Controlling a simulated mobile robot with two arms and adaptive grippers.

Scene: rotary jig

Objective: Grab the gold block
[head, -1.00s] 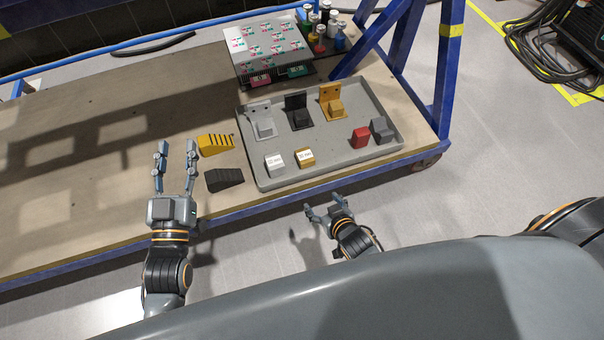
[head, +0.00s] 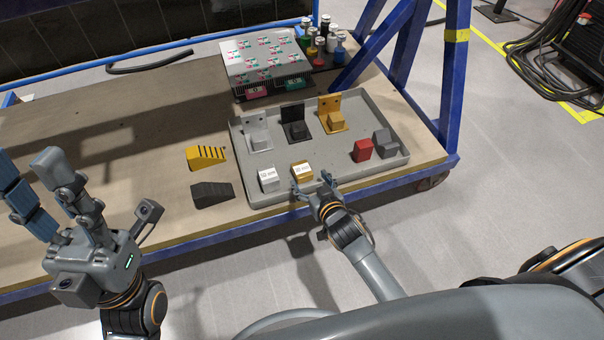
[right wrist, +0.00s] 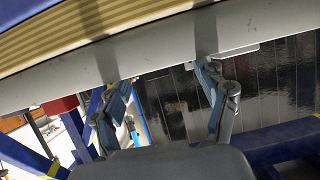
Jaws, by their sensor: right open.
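The gold block (head: 302,172), with a white labelled top, sits near the front wall of the grey tray (head: 275,195). My right gripper (head: 315,186) is open at the tray's front edge, just in front of the block and slightly to its right. Nothing shows between its fingers in the head view. In the right wrist view its two fingers (right wrist: 163,95) are apart below a grey band; I cannot make out the gold block there. My left gripper (head: 45,185) is open and empty at the lower left, over the table.
A white-topped block (head: 268,180) stands left of the gold block. A red block (head: 362,150) and a dark grey block (head: 385,142) are at the right. Three brackets stand behind, one of them yellow (head: 331,112). Yellow (head: 206,156) and black (head: 212,194) wedges lie left of the tray.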

